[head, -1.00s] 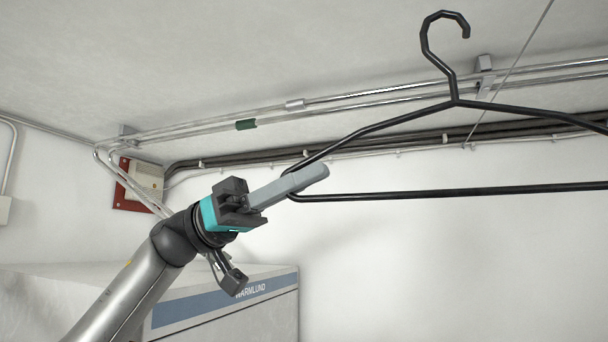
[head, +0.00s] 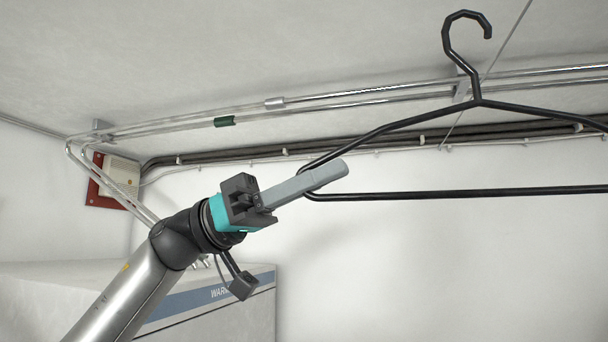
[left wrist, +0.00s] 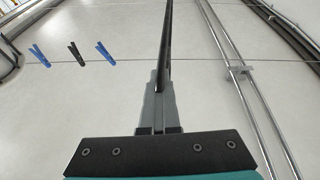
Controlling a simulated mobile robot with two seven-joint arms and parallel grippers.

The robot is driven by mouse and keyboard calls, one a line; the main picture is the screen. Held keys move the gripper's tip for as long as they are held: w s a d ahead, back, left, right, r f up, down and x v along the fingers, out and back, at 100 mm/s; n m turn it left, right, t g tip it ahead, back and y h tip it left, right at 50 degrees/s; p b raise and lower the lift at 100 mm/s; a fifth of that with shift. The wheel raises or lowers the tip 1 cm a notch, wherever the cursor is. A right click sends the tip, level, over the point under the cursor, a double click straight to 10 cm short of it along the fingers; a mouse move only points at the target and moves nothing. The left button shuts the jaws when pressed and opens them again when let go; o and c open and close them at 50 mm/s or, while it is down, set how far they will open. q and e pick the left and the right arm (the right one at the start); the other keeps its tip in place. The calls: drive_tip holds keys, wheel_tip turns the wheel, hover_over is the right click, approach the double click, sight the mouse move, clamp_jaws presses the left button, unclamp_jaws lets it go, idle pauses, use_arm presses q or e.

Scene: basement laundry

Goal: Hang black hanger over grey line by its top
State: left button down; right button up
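The black hanger (head: 450,194) hangs in the air, roughly upright, its hook (head: 447,40) at the top with the open end to the right. My left gripper (head: 325,173) is shut on the hanger's left lower corner. In the left wrist view the hanger (left wrist: 167,45) shows edge-on between the fingers (left wrist: 158,108). The thin grey line (head: 515,25) slants down from the top, just right of the hook's tip and across the neck in the picture. I cannot tell their depth apart. The line (left wrist: 130,63) also shows in the left wrist view. My right gripper is not in view.
Metal pipes (head: 345,95) run along the ceiling, with dark pipes below. Blue and black clothespins (left wrist: 76,53) sit on the line in the left wrist view. A white machine (head: 230,310) stands lower left. A red-framed box (head: 115,180) is on the wall.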

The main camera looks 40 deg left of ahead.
use_arm(q)
drive_tip(key=shift+w+d+f+b, duration=0.3)
drive_tip(key=shift+d+f+b, duration=0.3)
drive_tip(key=shift+d+f, duration=0.45)
drive_tip(key=shift+w+d+f+b, duration=0.25)
drive_tip(key=shift+d+f+b, duration=0.35)
drive_tip(key=shift+d+f, duration=0.35)
drive_tip(key=c, duration=1.6)
unclamp_jaws()
drive_tip(key=c, duration=1.1)
unclamp_jaws()
drive_tip(key=b+v, duration=0.3)
drive_tip(key=v, duration=0.4)
drive_tip(key=shift+a+f, duration=0.2)
drive_tip(key=shift+a, duration=0.05)
